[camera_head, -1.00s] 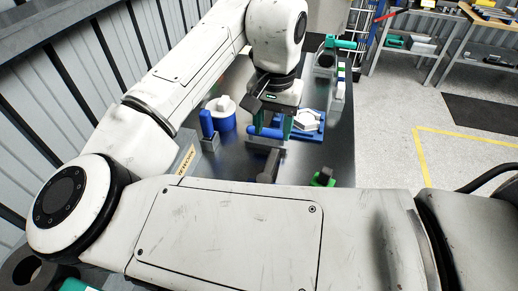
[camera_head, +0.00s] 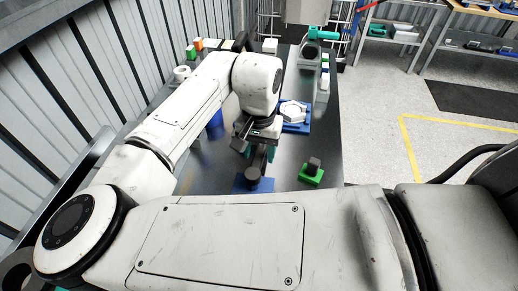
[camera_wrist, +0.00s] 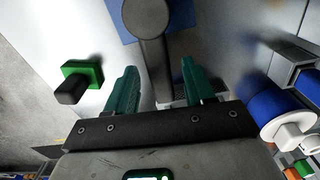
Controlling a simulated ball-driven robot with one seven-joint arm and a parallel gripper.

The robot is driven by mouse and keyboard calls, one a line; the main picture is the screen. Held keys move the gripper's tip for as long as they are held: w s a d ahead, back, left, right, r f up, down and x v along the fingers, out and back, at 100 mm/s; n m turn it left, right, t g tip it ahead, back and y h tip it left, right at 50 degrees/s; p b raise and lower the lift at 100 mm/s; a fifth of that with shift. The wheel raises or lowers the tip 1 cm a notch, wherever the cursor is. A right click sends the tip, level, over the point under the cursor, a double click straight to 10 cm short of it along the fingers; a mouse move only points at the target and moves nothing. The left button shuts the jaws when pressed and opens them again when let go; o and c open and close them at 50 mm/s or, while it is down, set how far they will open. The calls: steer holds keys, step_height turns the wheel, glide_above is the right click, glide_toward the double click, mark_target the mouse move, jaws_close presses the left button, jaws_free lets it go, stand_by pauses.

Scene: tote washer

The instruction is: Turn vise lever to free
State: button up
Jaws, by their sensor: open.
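A dark lever with a round end (camera_head: 253,176) stands over a blue base (camera_head: 240,186) on the dark metal table. I take it for the vise lever; the vise body is largely hidden behind my arm. My gripper (camera_head: 257,148) is over the lever, partly hidden by its own wrist. In the wrist view its green fingers (camera_wrist: 159,75) are spread apart. The lever (camera_wrist: 149,20) reaches down the picture into the gap between them, its round end beyond the fingertips. I cannot tell its depth relative to the fingers, and no contact shows.
A green block with a dark top (camera_head: 312,174) sits to the right. A blue and white cylinder (camera_wrist: 280,112) stands on the gripper's other side. Bare tabletop lies between these.

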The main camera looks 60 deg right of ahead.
steer(key=shift+c, duration=0.2)
jaws_close()
stand_by(0.3)
